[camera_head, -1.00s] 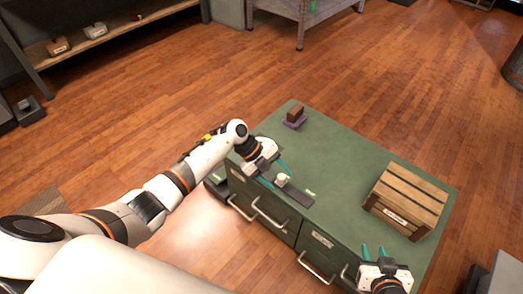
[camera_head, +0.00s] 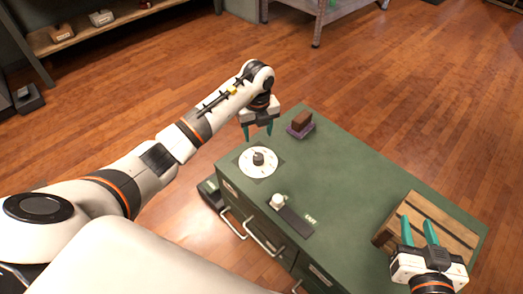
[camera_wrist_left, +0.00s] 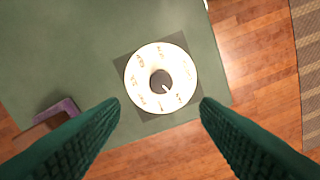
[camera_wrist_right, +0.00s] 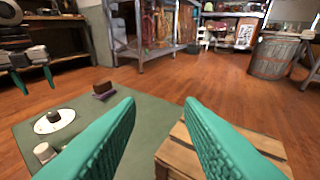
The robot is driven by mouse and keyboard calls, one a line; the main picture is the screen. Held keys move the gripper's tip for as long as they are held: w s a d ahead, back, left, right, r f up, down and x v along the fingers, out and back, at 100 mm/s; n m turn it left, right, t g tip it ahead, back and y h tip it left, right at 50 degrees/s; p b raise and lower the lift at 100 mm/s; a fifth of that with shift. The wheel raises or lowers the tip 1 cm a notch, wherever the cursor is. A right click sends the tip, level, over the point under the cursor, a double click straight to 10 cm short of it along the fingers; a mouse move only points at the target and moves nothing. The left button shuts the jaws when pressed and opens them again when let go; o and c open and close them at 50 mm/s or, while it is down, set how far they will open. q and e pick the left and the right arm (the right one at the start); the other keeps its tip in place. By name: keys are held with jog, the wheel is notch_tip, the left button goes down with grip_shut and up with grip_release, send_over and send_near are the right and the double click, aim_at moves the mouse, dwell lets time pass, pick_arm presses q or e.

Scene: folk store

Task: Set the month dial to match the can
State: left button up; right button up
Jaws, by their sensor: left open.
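The month dial, a round white disc with a dark central knob (camera_head: 258,158), lies on a dark square plate at the left end of the green cabinet top. In the left wrist view the dial (camera_wrist_left: 143,78) shows small markings around its rim, too small to read, and a white pointer on the knob. A small whitish can (camera_head: 278,200) stands on a dark strip in front of the dial; its print cannot be read. My left gripper (camera_head: 258,134) is open and empty above the cabinet, just behind the dial. My right gripper (camera_head: 419,234) is open and empty near the crate.
A wooden crate (camera_head: 454,232) stands at the right of the green cabinet top (camera_head: 350,190). A brown block (camera_head: 302,118) sits on a purple base at the back edge. The middle of the top is clear. Cabinet drawers with handles face the front.

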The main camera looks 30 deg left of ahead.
pick_arm(q)
jog(key=b, duration=0.2)
send_over(258, 156)
notch_tip(258, 156, down, 6)
jog(key=shift+d+r, duration=0.1)
jog(key=shift+r, duration=0.15)
notch_tip(258, 156, down, 5)
jog(key=shift+r+b, duration=0.1)
jog(key=shift+b, duration=0.55)
jog(key=shift+f, duration=0.45)
pick_arm(e)
notch_tip(258, 156, up, 13)
jog(key=s+a+t+y, duration=0.1)
jog(key=t+y, duration=0.2)
jog(key=t, duration=0.6)
jog(key=shift+s+a+t, duration=0.35)
jog(key=shift+s+t, duration=0.05)
jog(key=shift+f, duration=0.1)
pick_arm(q)
jog(key=c, duration=1)
pick_arm(e)
jog(key=shift+w, duration=0.1)
